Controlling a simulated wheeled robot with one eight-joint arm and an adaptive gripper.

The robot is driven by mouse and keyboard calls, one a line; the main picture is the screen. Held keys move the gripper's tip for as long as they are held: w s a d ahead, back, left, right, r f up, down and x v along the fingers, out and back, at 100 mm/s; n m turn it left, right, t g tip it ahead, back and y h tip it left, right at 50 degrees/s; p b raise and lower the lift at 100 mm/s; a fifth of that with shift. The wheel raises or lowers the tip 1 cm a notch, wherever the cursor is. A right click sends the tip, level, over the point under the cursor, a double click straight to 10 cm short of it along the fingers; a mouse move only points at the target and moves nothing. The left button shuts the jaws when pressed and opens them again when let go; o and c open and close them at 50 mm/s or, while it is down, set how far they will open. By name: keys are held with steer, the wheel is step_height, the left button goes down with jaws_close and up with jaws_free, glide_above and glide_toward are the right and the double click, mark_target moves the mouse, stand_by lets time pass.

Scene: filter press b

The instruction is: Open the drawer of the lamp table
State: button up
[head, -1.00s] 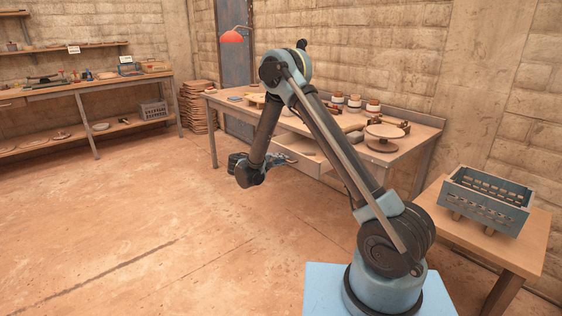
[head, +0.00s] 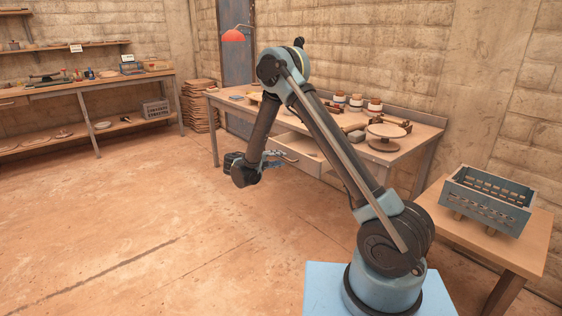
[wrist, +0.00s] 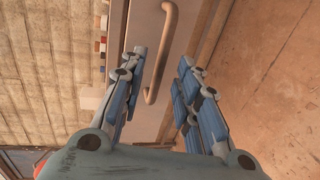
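My arm hides part of the table. My gripper (head: 281,160) is just in front of the drawer, apart from it as far as I can tell. In the wrist view my gripper (wrist: 160,62) is open and empty. The curved tan handle (wrist: 165,50) on the drawer front lies beyond and between the fingers, not gripped.
Several jars (head: 356,101) and a round turntable (head: 386,131) stand on the table top. A blue-grey crate (head: 486,205) sits on a small wooden table at right. A workbench (head: 85,84) stands at far left. The floor (head: 130,220) in front is clear.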

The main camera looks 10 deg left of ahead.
steer(key=v, duration=0.9)
steer(key=shift+a, duration=0.25)
steer(key=shift+s, duration=0.1)
steer(key=s+d+r+m+g+y, duration=0.1)
steer(key=d+r+g, duration=0.35)
steer(key=d, duration=0.75)
steer(key=d+r+m+g+y, duration=0.1)
steer(key=d+r, duration=0.6)
steer(key=d, duration=0.5)
steer(key=s+d+r+m+g+y, duration=0.2)
steer(key=s+d+g, duration=0.1)
steer(key=s+d, duration=1)
steer(key=s+d+f+m+y, duration=0.2)
steer(key=s+f+y, duration=0.1)
steer(key=s, duration=0.8)
steer(key=s+d+f+m+y, duration=0.3)
steer(key=s+f, duration=0.2)
steer(key=s, duration=0.6)
steer(key=shift+s+g, duration=0.35)
steer(key=shift+g, duration=0.1)
